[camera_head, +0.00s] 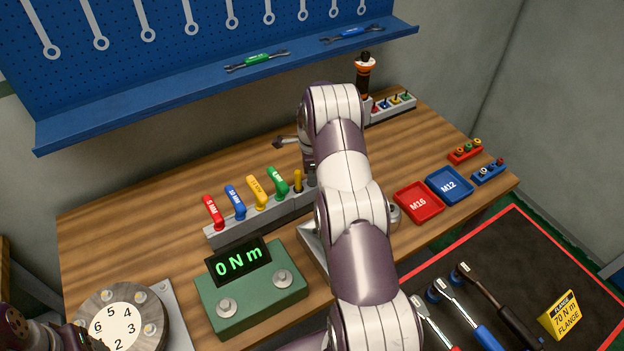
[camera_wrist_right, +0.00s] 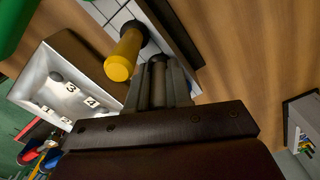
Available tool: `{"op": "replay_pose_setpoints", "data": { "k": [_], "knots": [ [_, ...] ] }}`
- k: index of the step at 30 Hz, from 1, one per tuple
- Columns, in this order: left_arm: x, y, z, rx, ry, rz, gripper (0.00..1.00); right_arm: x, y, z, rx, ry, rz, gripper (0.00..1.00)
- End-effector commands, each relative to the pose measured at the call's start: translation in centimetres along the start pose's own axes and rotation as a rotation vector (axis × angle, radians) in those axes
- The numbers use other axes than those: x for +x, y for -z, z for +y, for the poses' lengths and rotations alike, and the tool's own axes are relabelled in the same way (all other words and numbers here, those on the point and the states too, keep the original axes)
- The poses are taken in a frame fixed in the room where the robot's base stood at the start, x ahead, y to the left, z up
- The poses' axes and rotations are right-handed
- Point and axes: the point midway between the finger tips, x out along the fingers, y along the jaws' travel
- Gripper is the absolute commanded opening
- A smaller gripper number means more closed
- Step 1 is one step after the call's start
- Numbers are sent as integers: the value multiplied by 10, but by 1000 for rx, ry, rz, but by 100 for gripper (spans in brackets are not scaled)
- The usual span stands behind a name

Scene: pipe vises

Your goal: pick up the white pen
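No pen that is plainly white shows in either view. A yellow pen (camera_head: 297,181) stands in the right part of the grey rack; it also shows in the right wrist view (camera_wrist_right: 124,55). My right gripper (camera_head: 311,174) is at the rack just right of the yellow pen, partly hidden by my arm. In the right wrist view its fingers (camera_wrist_right: 158,82) are close together, with a dark grey rounded shape between them. I cannot tell whether that shape is a pen or whether the fingers press on it. My left gripper (camera_head: 88,341) is partly in view at the bottom left, its fingers unclear.
The grey rack (camera_head: 262,220) also holds red, blue, yellow and green handled tools. A green torque display (camera_head: 250,300) stands in front of it. Red (camera_head: 419,203) and blue (camera_head: 449,186) trays lie to the right. A numbered dial (camera_head: 120,325) is at the front left.

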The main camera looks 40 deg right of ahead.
Motion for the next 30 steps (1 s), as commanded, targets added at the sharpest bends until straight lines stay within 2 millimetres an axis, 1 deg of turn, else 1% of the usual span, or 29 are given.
{"op": "replay_pose_setpoints", "data": {
  "k": [8, 11, 14, 18, 20, 21, 24, 30],
  "knots": [
    [0, 0, 0, 0, 0, 0, 65, 2, 0, 2, 0, -5, 0, 0],
    [4, 0, 0, 0, 0, 0, 65, -3, 0, 1, 0, -3, 0, 0],
    [13, -1, 0, 0, 0, 0, 65, -22, 0, 0, 0, 0, 0, 0],
    [23, -3, 0, 0, 0, 0, 65, -59, 0, 0, 0, 2, 0, 0],
    [26, -3, 0, 0, 0, 0, 65, -73, 0, 0, 0, 2, 0, 0],
    [11, -2, 0, 0, 0, -1, 65, -89, 0, 1, 0, -3, 1, 0],
    [4, 0, 0, 0, 0, 1, 65, -99, 0, 1, 0, -4, 1, 0],
    [5, 0, 0, 0, 0, 0, 65, -99, 0, 0, 0, -4, 1, 0]
  ]
}}
